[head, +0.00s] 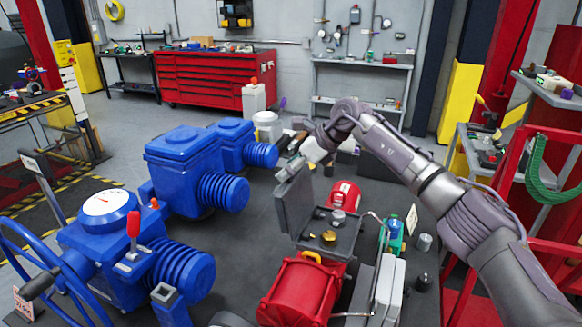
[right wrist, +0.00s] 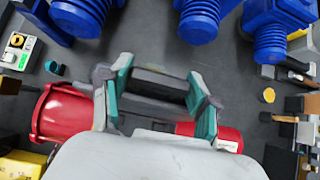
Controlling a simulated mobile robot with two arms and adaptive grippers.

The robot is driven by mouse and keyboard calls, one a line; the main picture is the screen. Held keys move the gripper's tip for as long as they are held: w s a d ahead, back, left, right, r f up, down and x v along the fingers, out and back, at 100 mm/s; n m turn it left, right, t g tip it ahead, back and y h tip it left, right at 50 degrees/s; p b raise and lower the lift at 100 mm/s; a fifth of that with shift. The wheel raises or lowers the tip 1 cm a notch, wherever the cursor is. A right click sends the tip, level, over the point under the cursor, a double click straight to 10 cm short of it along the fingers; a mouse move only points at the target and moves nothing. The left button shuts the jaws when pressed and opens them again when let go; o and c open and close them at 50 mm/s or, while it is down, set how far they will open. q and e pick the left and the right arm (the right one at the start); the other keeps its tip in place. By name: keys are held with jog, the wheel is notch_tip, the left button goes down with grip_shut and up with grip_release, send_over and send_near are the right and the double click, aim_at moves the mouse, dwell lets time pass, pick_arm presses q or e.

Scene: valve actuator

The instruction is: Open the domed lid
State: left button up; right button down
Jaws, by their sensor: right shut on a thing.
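A dark grey case (head: 320,241) stands on the dark table in the middle of the head view. Its lid (head: 294,208) stands up at the left side, raised well away from the case body; from here it looks like a flat panel more than a dome. My right gripper (head: 289,166) is at the top edge of the lid, shut on it. In the right wrist view, the right gripper (right wrist: 160,92) has its teal-and-grey fingers at both sides of a dark bar-like piece, the lid's edge. The exact contact is hard to see. My left gripper is not in view.
Blue valve actuators (head: 182,160) fill the left of the table, close to the raised lid. A red container (head: 300,292) with a yellow handle stands in front of the case. A red cylinder (head: 344,194) lies behind it.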

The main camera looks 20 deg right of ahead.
jog(key=shift+s+f, duration=0.1)
jog(key=shift+f, duration=0.2)
jog(key=shift+c, duration=1.2)
grip_release()
jog(key=shift+s+r, duration=0.1)
jog(key=shift+d, duration=0.2)
jog(key=shift+d+r, duration=0.1)
jog(key=shift+r, duration=0.15)
jog(key=v, duration=1.1)
jog(key=shift+s, duration=0.15)
jog(key=shift+d+r, duration=0.15)
